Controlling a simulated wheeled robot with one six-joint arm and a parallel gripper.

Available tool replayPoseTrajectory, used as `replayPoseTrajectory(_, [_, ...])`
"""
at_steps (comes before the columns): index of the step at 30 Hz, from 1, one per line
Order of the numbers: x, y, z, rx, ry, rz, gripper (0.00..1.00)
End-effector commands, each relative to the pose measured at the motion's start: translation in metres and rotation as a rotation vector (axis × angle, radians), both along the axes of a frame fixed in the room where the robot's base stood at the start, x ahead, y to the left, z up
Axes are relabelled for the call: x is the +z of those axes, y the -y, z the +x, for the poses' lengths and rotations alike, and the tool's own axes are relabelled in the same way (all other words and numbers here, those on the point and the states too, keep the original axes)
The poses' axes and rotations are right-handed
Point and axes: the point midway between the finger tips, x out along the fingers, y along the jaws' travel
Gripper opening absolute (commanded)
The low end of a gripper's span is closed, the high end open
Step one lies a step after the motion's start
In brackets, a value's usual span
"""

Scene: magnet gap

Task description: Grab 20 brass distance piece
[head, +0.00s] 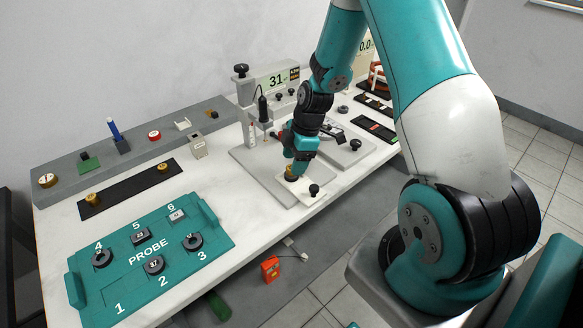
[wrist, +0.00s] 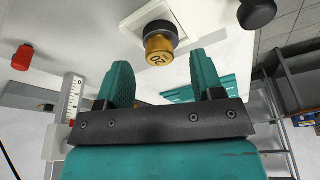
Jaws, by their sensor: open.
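The brass distance piece (wrist: 158,46) shows in the wrist view as a short gold cylinder with a number on its end, seen upside down, that looks like 20. It sits against a dark round piece (wrist: 154,29) on a pale square plate. My gripper (wrist: 160,63) is open, with its two teal fingers to either side and the piece just beyond the fingertips, between them. I see no clear contact. In the head view my gripper (head: 296,168) points down over the grey fixture, and the brass piece (head: 291,178) shows only partly beneath it.
A black knob (head: 314,190) stands close beside the gripper. A black strip with two brass pieces (head: 163,168) and a teal PROBE tray (head: 119,297) lie to the left. A grey gauge with a display (head: 279,79) stands behind. White bench is clear between tray and fixture.

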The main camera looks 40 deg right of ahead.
Motion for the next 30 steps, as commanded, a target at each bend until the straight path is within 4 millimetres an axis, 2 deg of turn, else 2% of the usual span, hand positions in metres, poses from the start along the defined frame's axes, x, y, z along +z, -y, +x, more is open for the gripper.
replayPoseTrajectory(5, [-0.018,-0.005,0.002,-0.001,-0.001,0.000,0.61])
replayPoseTrajectory(12, [-0.021,-0.005,0.002,-0.001,0.000,0.000,0.61])
replayPoseTrajectory(14, [-0.021,-0.005,0.002,-0.001,0.000,0.000,0.50])
replayPoseTrajectory(19, [-0.020,-0.005,0.002,-0.001,0.000,0.000,0.10])
replayPoseTrajectory(21, [-0.020,-0.005,0.002,-0.001,0.001,0.000,0.01])
replayPoseTrajectory(30, [-0.017,-0.005,0.003,-0.001,0.002,0.000,0.01])
